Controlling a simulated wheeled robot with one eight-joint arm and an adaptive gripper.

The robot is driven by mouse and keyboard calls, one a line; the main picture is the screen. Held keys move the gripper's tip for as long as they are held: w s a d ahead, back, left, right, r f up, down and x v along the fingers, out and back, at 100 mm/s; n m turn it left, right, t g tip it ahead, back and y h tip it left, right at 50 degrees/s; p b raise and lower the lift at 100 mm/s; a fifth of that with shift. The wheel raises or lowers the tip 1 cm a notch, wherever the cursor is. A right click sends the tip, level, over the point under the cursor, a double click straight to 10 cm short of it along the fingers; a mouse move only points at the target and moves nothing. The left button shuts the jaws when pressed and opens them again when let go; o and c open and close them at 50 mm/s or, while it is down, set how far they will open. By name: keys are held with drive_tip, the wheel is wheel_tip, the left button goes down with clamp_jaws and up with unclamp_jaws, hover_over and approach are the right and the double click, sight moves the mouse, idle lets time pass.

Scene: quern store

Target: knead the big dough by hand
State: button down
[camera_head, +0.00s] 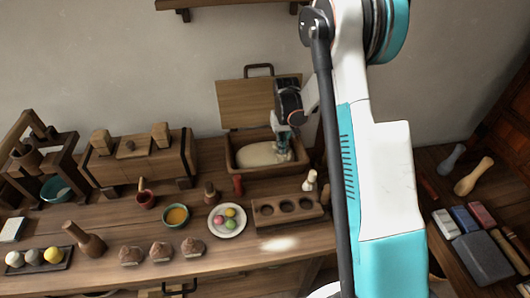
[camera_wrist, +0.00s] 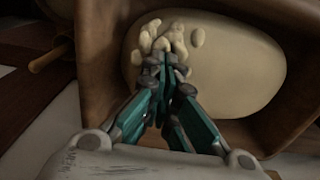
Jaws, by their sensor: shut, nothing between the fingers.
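The big dough (camera_head: 262,154) is a pale, flattened mass lying in an open wooden trough (camera_head: 296,164) at the back of the table. In the wrist view the dough (camera_wrist: 235,70) is a smooth oval with several small lumps (camera_wrist: 166,40) at its left part, by my fingertips. My gripper (camera_head: 283,149) reaches down into the trough at the dough's right part. In the wrist view my gripper (camera_wrist: 166,62) is shut and empty, its tips at or just above the dough. I cannot tell whether they touch it.
The trough's lid (camera_head: 243,103) stands raised behind it. A plate (camera_head: 227,221) of colored balls, a bowl (camera_head: 176,216) and a wooden block with hollows (camera_head: 286,208) stand in front. A wooden chest (camera_head: 138,158) is at left. Some table between them is bare.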

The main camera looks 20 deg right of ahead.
drive_tip(key=shift+r, duration=0.15)
drive_tip(key=shift+r+p, duration=0.9)
drive_tip(key=shift+r, duration=0.4)
drive_tip(key=shift+f, duration=0.1)
drive_tip(key=shift+f+b, duration=1.1)
drive_tip(key=shift+f, duration=0.25)
drive_tip(key=shift+r+p, duration=0.8)
drive_tip(key=shift+r, duration=0.65)
drive_tip(key=shift+r+p, duration=1.55)
drive_tip(key=shift+r, duration=1.45)
